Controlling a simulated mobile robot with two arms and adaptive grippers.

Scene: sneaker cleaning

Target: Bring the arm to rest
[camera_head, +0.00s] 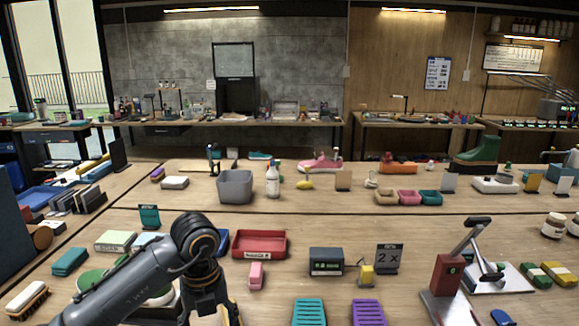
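My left arm (140,283) reaches in from the lower left, bent at a joint above the near table. My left gripper (209,306) hangs pointing down at the bottom edge of the head view. Its fingertips are cut off by the frame, so whether it is open, or holds anything, is hidden. My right arm and gripper are out of view.
Close to my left gripper are a red tray (259,244), a pink block (256,276) and a pale green box (115,240). Teal (309,312) and purple (368,312) slotted pieces lie right of it. A red-and-white lever stand (447,275) rises further right.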

